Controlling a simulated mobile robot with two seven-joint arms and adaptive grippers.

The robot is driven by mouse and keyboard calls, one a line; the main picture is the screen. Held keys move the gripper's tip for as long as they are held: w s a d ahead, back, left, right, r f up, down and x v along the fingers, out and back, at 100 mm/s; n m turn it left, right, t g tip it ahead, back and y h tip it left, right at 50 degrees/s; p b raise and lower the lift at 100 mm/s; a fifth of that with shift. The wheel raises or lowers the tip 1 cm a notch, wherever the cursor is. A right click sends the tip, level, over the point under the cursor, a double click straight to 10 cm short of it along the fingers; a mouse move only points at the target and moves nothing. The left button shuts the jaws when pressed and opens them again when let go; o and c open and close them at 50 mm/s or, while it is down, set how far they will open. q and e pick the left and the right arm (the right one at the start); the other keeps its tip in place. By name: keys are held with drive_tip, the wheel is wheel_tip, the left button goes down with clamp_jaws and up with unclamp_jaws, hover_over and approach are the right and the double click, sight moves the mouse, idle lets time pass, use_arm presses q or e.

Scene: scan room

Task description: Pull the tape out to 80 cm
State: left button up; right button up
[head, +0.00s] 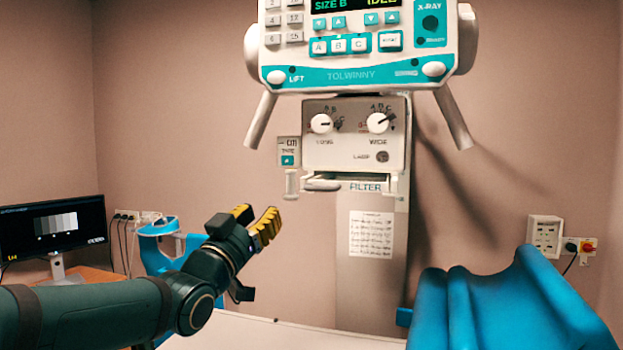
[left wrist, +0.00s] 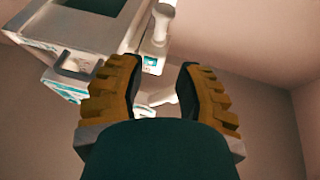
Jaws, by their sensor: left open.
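The tape box (head: 289,150), marked CM TAPE with a teal label, is on the left side of the tube head housing. A pale pull tab (head: 291,184) hangs just under it, close to the box. In the left wrist view, which looks upside down, the tape box (left wrist: 151,63) and the pull tab (left wrist: 158,28) appear beyond the fingers. My left gripper (head: 257,219) is open and empty, with yellow ribbed fingers, left of and lower than the tab and apart from it. It also shows in the left wrist view (left wrist: 157,83). My right gripper is not in view.
The control panel (head: 360,50) with slanted handles stands above the collimator box (head: 357,137). The filter rail (head: 350,187) is right of the tab. Blue padding (head: 505,305) is at lower right. A monitor (head: 52,228) stands at left. The air between gripper and tab looks clear.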

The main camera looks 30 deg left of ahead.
sight(289, 182)
use_arm(q)
drive_tip(key=p+x, duration=0.2)
drive_tip(key=x, duration=1.1)
drive_tip(key=shift+w+r+p, duration=0.1)
drive_tip(key=shift+p, duration=0.3)
clamp_jaws()
